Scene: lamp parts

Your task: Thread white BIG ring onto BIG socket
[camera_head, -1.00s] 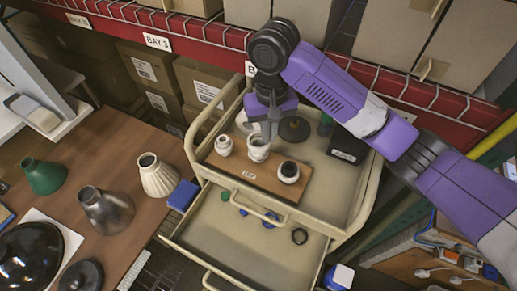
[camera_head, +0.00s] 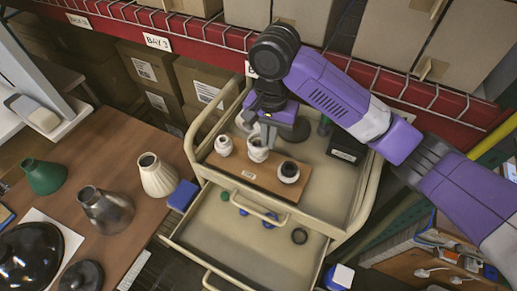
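A wooden board (camera_head: 240,174) lies on the top of the beige cart and carries three sockets in a row. The left socket (camera_head: 223,146) and middle socket (camera_head: 257,149) are whitish. The right socket (camera_head: 289,172) has a dark opening with a white body. My gripper (camera_head: 265,137) points down at the middle socket, its fingers just above or beside its rim. A pale rim shows at the top of the middle socket; I cannot tell whether this is the white ring. The fingers are too small and overlapped to show their opening.
A black box (camera_head: 347,149) stands at the cart's right. Lamp shades, including a cream one (camera_head: 157,176), stand on the left table near a blue block (camera_head: 183,196).

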